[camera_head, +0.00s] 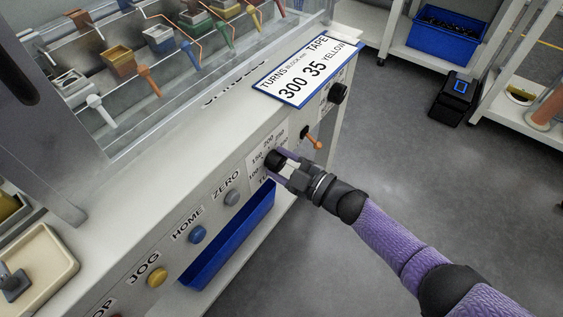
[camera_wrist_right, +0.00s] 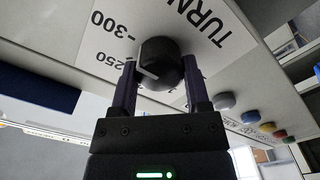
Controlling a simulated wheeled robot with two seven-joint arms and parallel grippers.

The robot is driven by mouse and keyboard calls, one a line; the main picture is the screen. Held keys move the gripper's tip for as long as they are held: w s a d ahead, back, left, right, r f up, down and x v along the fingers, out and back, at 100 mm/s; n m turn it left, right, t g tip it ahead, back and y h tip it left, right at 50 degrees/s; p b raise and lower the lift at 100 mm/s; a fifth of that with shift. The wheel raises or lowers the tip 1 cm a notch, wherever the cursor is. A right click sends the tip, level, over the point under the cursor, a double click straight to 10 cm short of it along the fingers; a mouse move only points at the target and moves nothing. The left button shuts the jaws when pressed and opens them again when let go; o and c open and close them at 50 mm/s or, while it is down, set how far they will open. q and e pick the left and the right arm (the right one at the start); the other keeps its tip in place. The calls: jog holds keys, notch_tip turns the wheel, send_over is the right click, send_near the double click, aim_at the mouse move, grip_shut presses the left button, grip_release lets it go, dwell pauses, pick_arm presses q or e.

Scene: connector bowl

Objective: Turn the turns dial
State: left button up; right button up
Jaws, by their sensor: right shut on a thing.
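The turns dial (camera_head: 274,160) is a round black knob on the front of the grey machine, on a white scale label with numbers around it. In the right wrist view the dial (camera_wrist_right: 163,62) sits between the two fingers of my right gripper (camera_wrist_right: 163,88), beside the printed 250 and 300. A white pointer line shows on the dial; its exact reading is hard to tell. My right gripper (camera_head: 284,164) is shut on the dial. My left gripper is not in view.
A sign (camera_head: 307,72) on the machine reads turns 300, tape 35 yellow. Another black knob (camera_head: 337,93) and an orange lever (camera_head: 312,138) are farther along the panel. A grey zero button (camera_head: 232,198) and blue home button (camera_head: 197,235) are nearer. A blue bin (camera_head: 230,240) is below.

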jog(key=o, duration=1.1)
jog(key=shift+o, duration=0.9)
jog(key=shift+d, duration=0.1)
